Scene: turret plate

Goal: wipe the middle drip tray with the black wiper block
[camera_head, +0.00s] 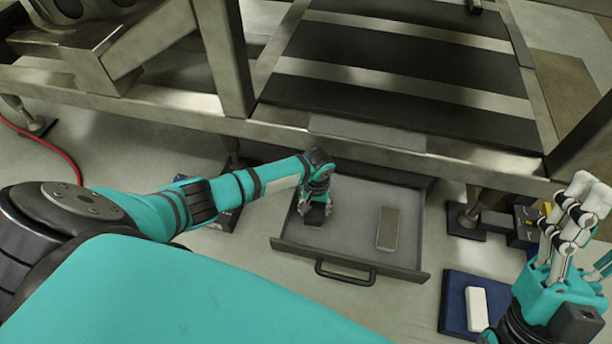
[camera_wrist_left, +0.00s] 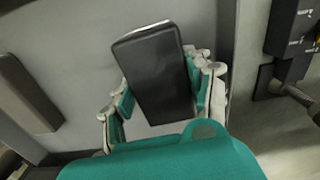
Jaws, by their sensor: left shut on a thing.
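The drip tray (camera_head: 345,258) is a grey drawer pulled out under the metal machine, with a dark handle on its front; no other open tray shows. My left gripper (camera_head: 318,205) is inside its left part, fingers pointing down. It is shut on the black wiper block (camera_head: 315,215), which also shows between the white fingertips in the left wrist view (camera_wrist_left: 155,75). Whether the block touches the tray floor, I cannot tell. My right gripper (camera_head: 578,205) is at the right edge, fingers up, away from the tray; its opening is unclear.
A grey-brown block (camera_head: 388,228) lies in the tray's right part. A blue mat (camera_head: 453,305) with a white block (camera_head: 476,308) lies right of the tray. A machine foot (camera_head: 466,217) and dark boxes (camera_head: 510,228) stand to the right. The machine's frame edge (camera_head: 400,160) overhangs the tray's back.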

